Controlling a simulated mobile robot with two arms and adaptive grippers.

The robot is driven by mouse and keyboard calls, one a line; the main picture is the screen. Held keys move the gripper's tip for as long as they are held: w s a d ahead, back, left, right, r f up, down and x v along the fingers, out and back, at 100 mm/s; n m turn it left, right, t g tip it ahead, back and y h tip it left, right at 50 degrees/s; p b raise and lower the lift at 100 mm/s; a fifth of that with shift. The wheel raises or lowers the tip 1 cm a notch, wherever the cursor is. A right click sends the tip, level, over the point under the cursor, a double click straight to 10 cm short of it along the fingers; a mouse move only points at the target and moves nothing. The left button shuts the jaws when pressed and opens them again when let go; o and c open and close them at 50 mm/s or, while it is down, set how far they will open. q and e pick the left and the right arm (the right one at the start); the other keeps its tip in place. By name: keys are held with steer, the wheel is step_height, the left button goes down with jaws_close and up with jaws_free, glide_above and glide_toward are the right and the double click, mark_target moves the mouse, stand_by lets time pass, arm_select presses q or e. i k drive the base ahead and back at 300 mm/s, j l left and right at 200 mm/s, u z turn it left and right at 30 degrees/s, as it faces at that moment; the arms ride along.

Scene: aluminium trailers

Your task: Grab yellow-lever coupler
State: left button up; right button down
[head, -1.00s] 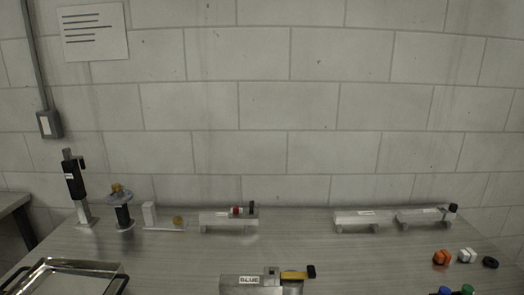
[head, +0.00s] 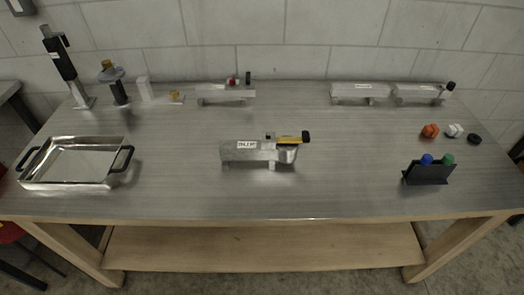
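The yellow-lever coupler (head: 287,150) sits near the middle of the metal table. It is a grey metal body with a yellow lever on top that ends in a black tip. It is at the right end of a metal block with a white label (head: 246,145); the label text is too small to read surely. It cannot be told whether the coupler and block are joined. Neither of my grippers shows in the head view.
A metal tray (head: 76,186) with black handles lies at left. A black holder (head: 427,175) with blue and green items stands at right. Along the back are a red-topped metal block (head: 226,94), two more metal blocks (head: 358,92) and a black upright tool (head: 60,62). The front middle is clear.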

mark_target(266, 148)
steer(key=l+u, duration=0.3)
steer(key=k+l+u, duration=0.25)
steer(key=l+u, duration=0.3)
steer(key=l, duration=0.15)
steer(key=k+l+u, duration=0.25)
steer(key=i+l, duration=0.05)
